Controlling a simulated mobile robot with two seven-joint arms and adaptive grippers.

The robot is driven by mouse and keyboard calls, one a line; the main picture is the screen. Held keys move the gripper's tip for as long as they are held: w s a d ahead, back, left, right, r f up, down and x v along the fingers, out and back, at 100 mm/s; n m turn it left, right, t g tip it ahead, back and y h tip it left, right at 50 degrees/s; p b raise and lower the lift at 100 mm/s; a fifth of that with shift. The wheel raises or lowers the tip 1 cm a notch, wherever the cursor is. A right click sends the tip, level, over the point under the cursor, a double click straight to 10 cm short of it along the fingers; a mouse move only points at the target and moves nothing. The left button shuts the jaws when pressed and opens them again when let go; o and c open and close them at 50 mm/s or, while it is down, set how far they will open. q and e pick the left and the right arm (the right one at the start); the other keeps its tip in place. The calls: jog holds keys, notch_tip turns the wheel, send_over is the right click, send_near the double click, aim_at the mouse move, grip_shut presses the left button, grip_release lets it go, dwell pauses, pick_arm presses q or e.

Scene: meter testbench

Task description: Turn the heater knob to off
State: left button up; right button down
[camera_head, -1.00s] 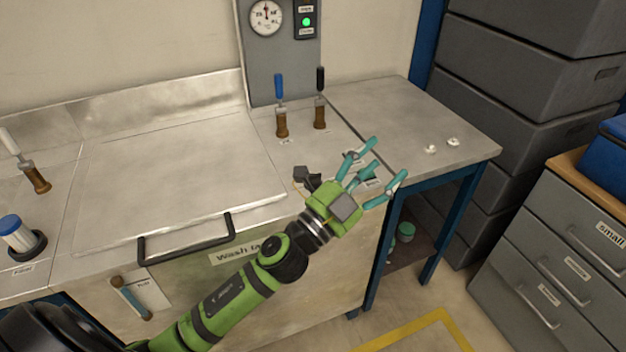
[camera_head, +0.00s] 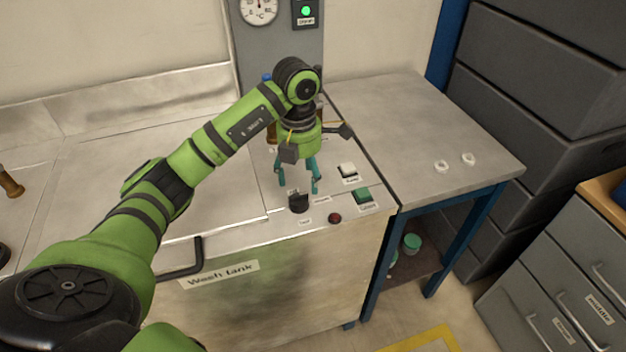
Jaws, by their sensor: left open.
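A black knob (camera_head: 299,202) sits on the metal top of the wash tank, near its front edge, with small labels around it. I take it to be the heater knob; its label is too small to read. My left gripper (camera_head: 299,187) points down just behind and above the knob, with its teal fingers spread and nothing between them. The fingers look apart from the knob, though the exact gap is hard to judge. My right gripper does not show.
The tank's black handle (camera_head: 184,262) is at the left front. The side table (camera_head: 420,125) holds two small white pieces. Brown-handled levers behind are partly hidden by my arm.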

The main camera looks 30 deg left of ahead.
aim_at(298, 195)
pick_arm(q)
jog(key=shift+s+a+f, duration=0.1)
jog(key=shift+s+a, duration=0.05)
jog(key=shift+a, duration=0.1)
jog(key=f, duration=0.1)
jog(key=s+f+p, duration=0.1)
jog(key=f, duration=0.1)
jog(key=shift+s, duration=0.2)
jog(key=shift+w+d+f+p, duration=0.15)
jog(key=shift+f+p, duration=0.3)
jog(key=shift+f, duration=0.75)
jog(key=shift+w+f, duration=0.1)
jog(key=shift+f, duration=0.3)
jog(key=c, duration=1.1)
jog(key=shift+c, duration=0.3)
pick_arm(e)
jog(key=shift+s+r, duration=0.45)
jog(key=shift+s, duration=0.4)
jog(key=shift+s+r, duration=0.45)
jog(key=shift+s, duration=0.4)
